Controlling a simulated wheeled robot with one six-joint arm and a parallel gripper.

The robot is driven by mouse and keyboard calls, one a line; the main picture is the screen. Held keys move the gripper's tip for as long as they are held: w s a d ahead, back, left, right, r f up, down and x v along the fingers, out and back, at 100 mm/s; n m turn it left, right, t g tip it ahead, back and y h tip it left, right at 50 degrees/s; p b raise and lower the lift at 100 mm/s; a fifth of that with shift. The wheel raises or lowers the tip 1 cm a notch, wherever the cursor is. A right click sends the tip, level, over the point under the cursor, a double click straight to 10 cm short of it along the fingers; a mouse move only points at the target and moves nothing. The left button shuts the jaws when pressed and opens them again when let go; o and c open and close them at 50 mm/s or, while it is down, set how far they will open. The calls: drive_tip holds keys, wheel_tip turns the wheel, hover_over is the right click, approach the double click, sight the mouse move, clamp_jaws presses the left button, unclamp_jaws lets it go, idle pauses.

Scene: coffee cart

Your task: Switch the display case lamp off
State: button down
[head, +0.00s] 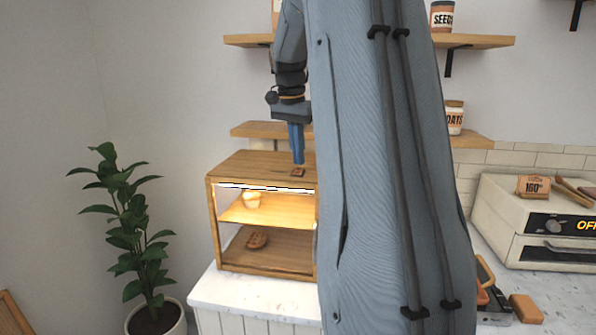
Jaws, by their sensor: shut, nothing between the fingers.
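The display case (213,226) is a wooden case on the white counter, with two levels inside. Its lamp (265,188) is a bright strip under the top board and is lit, casting a warm glow on the upper shelf. A small switch (298,172) sits on top of the case. My gripper (298,163) is shut and points straight down with its tips right at the switch. I cannot tell whether the tips touch it. My arm hides the case's right side.
A potted plant (125,220) stands on the left. Wall shelves (480,41) hold jars above. An oven (500,225) reading OFF stands on the right counter. The marble counter (240,292) in front of the case is clear.

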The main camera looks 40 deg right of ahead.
sight(298, 169)
drive_tip(key=shift+f+b, duration=0.3)
drive_tip(key=shift+f, duration=0.4)
idle(0.3)
drive_tip(key=shift+r, duration=0.15)
wheel_tip(298, 169, up, 7)
drive_tip(key=p, duration=0.5)
idle(0.4)
idle(0.4)
